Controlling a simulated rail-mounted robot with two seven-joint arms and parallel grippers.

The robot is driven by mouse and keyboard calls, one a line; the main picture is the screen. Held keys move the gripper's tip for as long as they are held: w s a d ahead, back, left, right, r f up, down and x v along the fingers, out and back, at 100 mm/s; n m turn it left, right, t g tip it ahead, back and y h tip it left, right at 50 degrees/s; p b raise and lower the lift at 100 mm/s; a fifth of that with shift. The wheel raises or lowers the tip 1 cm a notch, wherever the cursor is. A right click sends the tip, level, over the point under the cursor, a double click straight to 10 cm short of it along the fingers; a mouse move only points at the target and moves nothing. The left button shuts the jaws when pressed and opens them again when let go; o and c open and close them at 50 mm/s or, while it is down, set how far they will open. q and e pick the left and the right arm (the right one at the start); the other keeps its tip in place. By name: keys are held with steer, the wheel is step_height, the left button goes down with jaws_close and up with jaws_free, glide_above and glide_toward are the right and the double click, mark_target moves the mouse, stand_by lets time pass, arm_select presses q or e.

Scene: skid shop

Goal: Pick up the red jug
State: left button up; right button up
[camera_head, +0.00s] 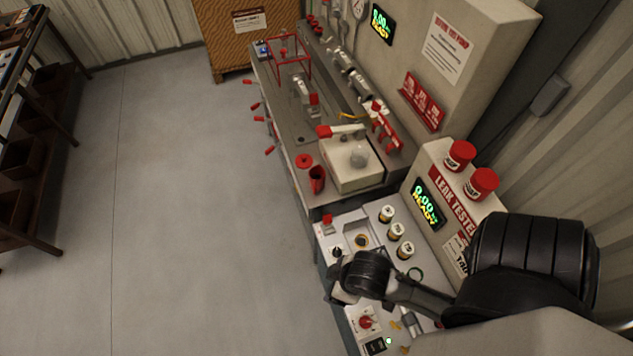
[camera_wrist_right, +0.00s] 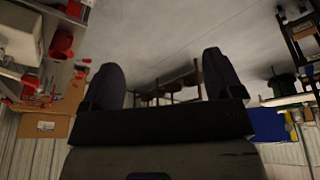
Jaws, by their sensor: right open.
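A red jug (camera_head: 317,180), with a dark open top, stands at the front edge of the bench, beside a white box-shaped machine. A smaller red round part (camera_head: 304,160) is just behind it. My right gripper (camera_head: 345,292) is over the front of the leak tester bench, below and to the right of the jug in the head view and apart from it. Its fingers are partly hidden there. The right wrist view shows the right gripper (camera_wrist_right: 165,85) open, with nothing between its fingers. A red shape (camera_wrist_right: 62,45) at upper left there may be the jug. My left gripper is out of view.
The leak tester (camera_head: 440,205) has two red-capped containers on top and several small jars before it. The white machine (camera_head: 350,165) stands right of the jug. Red handles (camera_head: 269,150) project from the bench front. Open floor (camera_head: 190,200) lies left; a dark rack (camera_head: 30,140) stands beyond.

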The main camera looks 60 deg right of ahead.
steer(key=c, duration=0.8)
steer(key=shift+w, duration=0.1)
